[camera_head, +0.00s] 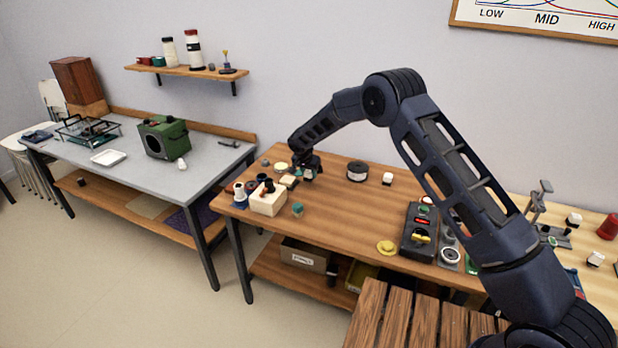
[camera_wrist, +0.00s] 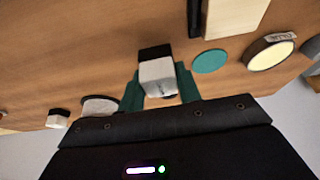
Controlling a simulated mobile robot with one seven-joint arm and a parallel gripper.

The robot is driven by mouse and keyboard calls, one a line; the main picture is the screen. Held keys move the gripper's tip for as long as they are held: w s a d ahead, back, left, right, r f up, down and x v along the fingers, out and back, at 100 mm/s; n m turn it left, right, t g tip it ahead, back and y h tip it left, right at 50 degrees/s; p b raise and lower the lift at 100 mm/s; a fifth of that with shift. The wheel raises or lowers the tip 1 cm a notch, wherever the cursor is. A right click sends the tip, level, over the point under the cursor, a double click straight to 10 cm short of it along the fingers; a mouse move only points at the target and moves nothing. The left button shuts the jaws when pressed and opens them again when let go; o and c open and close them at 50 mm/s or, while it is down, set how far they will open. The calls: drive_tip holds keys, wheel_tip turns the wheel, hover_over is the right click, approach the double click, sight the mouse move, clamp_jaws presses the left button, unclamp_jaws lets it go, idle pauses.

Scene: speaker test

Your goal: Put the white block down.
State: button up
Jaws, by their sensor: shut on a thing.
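My gripper (camera_head: 305,174) is over the left part of the wooden table (camera_head: 335,215). In the wrist view its green fingers (camera_wrist: 159,88) are shut on a white block (camera_wrist: 158,76) with a black part at one end. The block shows small in the head view (camera_head: 308,176), partly hidden by the gripper. I cannot tell whether it touches the table or hangs just above it.
A dark round tin (camera_head: 357,170) and another white-and-black block (camera_head: 388,178) are to the right. The table's middle front is mostly clear.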

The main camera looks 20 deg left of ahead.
drive_tip(key=shift+f, duration=1.05)
drive_tip(key=shift+f, duration=0.1)
drive_tip(key=o, duration=1)
drive_tip(key=shift+c, duration=0.2)
drive_tip(key=v, duration=1.2)
